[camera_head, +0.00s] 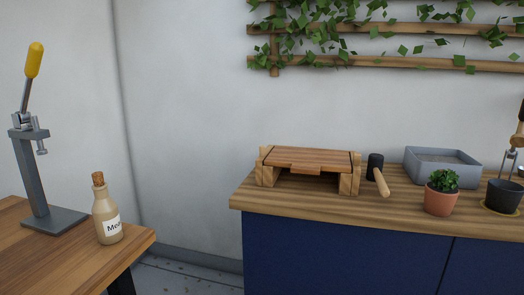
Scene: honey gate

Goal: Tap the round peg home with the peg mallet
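The peg mallet (376,174) is on the wooden counter, with a dark head and a pale wooden handle pointing toward the counter's front edge. A low wooden stand (312,160) with a slatted top and block-like end supports is just left of the mallet. I cannot make out a round peg in this view; it may be hidden or too small to tell. Neither of my grippers is in view.
The blue-fronted counter (270,207) also holds a grey tray (440,176), a potted plant (441,198) and a dark pot (503,197). A corked bottle (107,222) and a yellow-handled lever press (38,170) stand on the left table (60,258). A floor gap separates the two.

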